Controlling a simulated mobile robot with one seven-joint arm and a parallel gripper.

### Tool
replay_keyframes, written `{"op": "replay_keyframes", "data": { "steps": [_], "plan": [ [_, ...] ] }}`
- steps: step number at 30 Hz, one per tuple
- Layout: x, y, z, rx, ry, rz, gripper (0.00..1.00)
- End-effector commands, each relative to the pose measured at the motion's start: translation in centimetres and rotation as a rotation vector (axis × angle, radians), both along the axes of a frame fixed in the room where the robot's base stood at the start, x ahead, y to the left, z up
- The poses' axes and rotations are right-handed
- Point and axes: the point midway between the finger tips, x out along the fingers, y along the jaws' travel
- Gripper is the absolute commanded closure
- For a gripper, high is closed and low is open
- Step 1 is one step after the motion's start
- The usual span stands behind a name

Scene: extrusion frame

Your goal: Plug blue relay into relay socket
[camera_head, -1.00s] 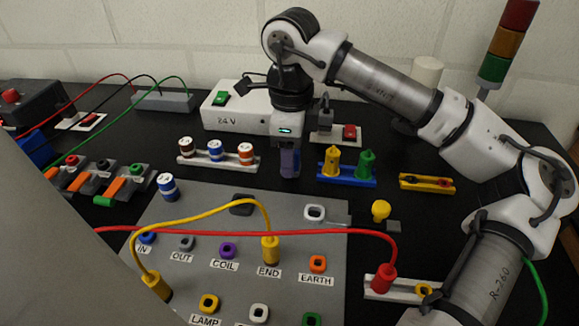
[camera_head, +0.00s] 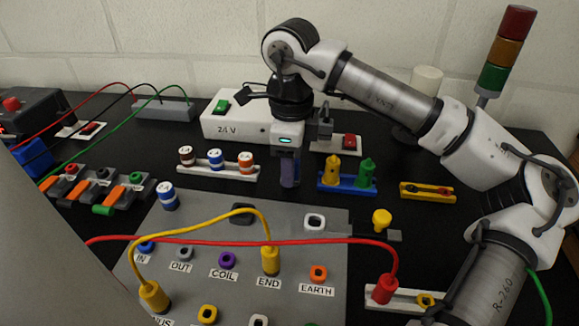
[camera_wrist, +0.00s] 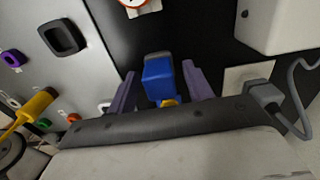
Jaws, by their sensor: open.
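A blue block, which I take to be the blue relay (camera_wrist: 159,80), shows in the wrist view with a grey part at its far end. It lies between the two purple-grey fingers of my gripper (camera_wrist: 158,69), with narrow dark gaps on both sides. In the head view my gripper (camera_head: 290,183) points down behind the grey panel, left of the blue rack; the near finger hides the relay there. My gripper is open. The dark square socket on the panel's back edge, likely the relay socket (camera_head: 243,211), looks empty; it also shows in the wrist view (camera_wrist: 64,37).
The blue rack (camera_head: 346,188) with yellow and green posts stands close right. A white rack (camera_head: 215,168) with banded cylinders is left. The 24 V box (camera_head: 232,128) is behind. A yellow cable and a red cable (camera_head: 330,241) arch over the grey panel (camera_head: 190,228).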

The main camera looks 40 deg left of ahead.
Motion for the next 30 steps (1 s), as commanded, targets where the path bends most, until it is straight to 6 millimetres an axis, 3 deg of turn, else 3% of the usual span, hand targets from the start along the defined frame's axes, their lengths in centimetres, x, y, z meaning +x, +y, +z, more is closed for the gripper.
{"op": "replay_keyframes", "data": {
  "steps": [16,27,30],
  "plan": [
    [-0.01,0.00,-0.01,0.000,0.001,0.000,0.49],
    [-0.01,0.00,-0.01,0.001,0.000,0.000,0.98],
    [0.00,0.01,0.00,0.001,0.000,0.000,1.00]
  ]
}}
